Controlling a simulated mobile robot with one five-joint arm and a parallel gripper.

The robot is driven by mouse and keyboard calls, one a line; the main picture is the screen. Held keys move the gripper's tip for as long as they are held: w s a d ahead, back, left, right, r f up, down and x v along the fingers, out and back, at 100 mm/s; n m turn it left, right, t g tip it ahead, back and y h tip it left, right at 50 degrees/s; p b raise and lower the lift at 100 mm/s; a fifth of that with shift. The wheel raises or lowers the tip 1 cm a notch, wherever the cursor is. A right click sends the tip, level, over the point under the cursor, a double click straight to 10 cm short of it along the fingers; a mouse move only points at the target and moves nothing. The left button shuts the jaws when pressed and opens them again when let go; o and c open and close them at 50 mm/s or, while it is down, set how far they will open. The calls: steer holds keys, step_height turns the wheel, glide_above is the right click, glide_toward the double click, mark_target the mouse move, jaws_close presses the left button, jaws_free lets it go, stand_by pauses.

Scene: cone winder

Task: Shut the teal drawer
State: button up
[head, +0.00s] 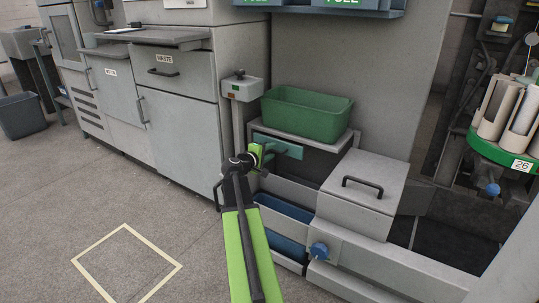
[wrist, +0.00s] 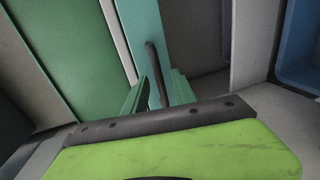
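My gripper (head: 258,150) is at the left part of the drawer front. In the wrist view its green fingers (wrist: 158,92) are apart, one on each side of the handle's lower end. Contact with the handle cannot be made out.
The green bin (head: 307,113) stands on the housing above the drawer. A grey lidded box (head: 363,180) with a dark handle is to the right. A blue compartment (head: 283,207) and blue knob (head: 319,250) are below. A grey post (head: 239,120) stands behind left.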

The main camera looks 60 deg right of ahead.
jaws_close()
steer(key=shift+d, duration=0.1)
stand_by(1.4)
